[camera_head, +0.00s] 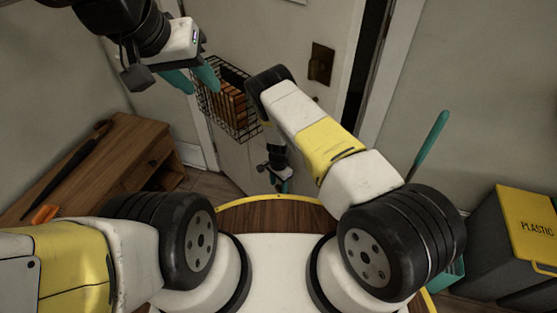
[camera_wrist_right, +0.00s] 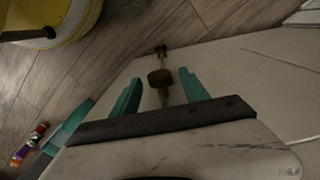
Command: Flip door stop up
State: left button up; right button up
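The door stop (camera_wrist_right: 160,77) shows in the right wrist view as a brownish round pad on a thin metal stem, low against the pale door (camera_wrist_right: 240,65). My right gripper (camera_wrist_right: 160,82) is open, with one teal finger on each side of the stop; I cannot tell whether either finger touches it. In the head view my right gripper (camera_head: 279,180) reaches down in front of the door and the stop cannot be made out there. My left gripper (camera_head: 193,79) is raised at the upper left, open and empty.
A wire basket (camera_head: 230,112) hangs on the door beside my right arm. A wooden cabinet (camera_head: 110,155) stands at the left. A grey bin with a yellow lid (camera_head: 527,222) and a teal handle (camera_head: 431,145) are at the right. A colourful small item (camera_wrist_right: 30,145) lies on the wooden floor.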

aim_at(278, 186)
notch_tip(278, 186, up, 8)
jog(key=shift+f, duration=0.1)
dwell(0.5)
jog(key=shift+s, duration=0.15)
